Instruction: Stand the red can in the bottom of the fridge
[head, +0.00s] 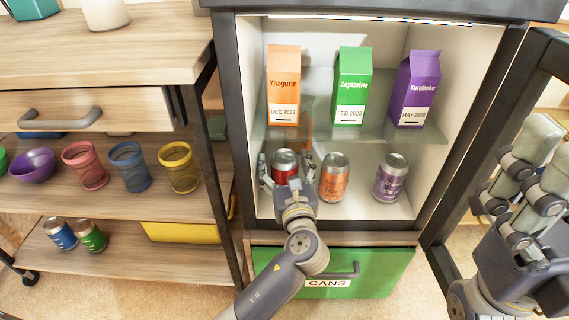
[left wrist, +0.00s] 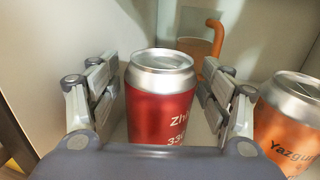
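The red can (head: 284,168) stands upright on the bottom of the fridge (head: 320,208), at the left. It also shows in the left wrist view (left wrist: 160,108), with a silver top. My left gripper (head: 287,172) reaches into the fridge, its fingers open on both sides of the can. In the left wrist view, the left gripper (left wrist: 163,100) shows narrow gaps between its fingers and the can. My right gripper (head: 522,165) is at the right, outside the fridge by the open door; its finger opening is unclear.
An orange can (head: 334,178) stands close right of the red can, and a purple can (head: 390,178) further right. Cartons (head: 352,88) stand on the glass shelf above. A green drawer (head: 380,272) labelled CANS lies below. A wooden shelf unit (head: 120,207) with cups stands left.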

